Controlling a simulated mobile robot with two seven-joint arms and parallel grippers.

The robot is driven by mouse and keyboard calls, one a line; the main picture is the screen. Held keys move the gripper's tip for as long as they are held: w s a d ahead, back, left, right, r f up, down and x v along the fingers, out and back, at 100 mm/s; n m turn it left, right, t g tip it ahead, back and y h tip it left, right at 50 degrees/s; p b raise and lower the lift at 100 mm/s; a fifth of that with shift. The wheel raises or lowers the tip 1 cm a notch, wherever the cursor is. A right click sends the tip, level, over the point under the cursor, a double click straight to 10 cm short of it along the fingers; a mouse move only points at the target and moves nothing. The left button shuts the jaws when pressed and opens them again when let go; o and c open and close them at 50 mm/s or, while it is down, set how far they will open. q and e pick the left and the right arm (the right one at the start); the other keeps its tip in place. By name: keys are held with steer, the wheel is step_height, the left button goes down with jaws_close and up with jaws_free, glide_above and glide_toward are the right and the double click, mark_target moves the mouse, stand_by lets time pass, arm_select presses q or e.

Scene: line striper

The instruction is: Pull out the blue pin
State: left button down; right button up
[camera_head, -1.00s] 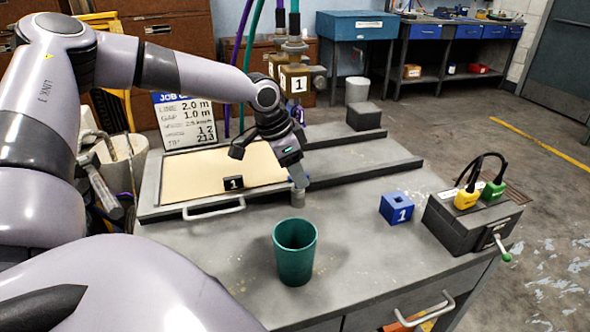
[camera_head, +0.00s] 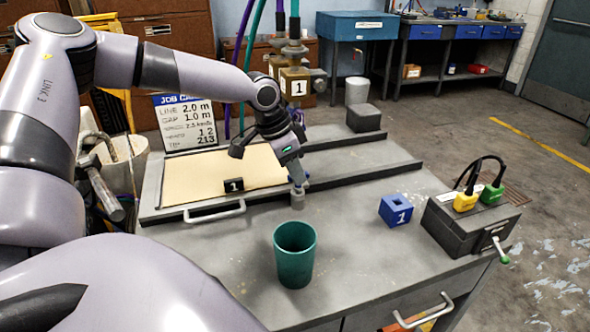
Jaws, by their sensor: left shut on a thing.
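My left gripper (camera_head: 298,188) points down over the grey bench top, behind the green cup. It is shut on a small grey piece (camera_head: 298,202), mostly hidden by the fingers; I cannot tell whether this piece touches the bench. A blue block (camera_head: 396,210) marked 1 sits on the bench to the right of the gripper, apart from it. I cannot make out a blue pin for certain. My right gripper is not in view.
A green cup (camera_head: 295,255) stands open at the bench's front. A dark box (camera_head: 470,222) with yellow and green plugs stands at right. A tan panel (camera_head: 225,172) with a black block (camera_head: 233,185) marked 1 lies at left. Bench between cup and blue block is clear.

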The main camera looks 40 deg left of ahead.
arm_select(q)
steer(key=shift+r, duration=0.3)
steer(key=shift+r+p, duration=2.5)
steer(key=shift+r, duration=0.25)
steer(key=shift+s+f, duration=0.1)
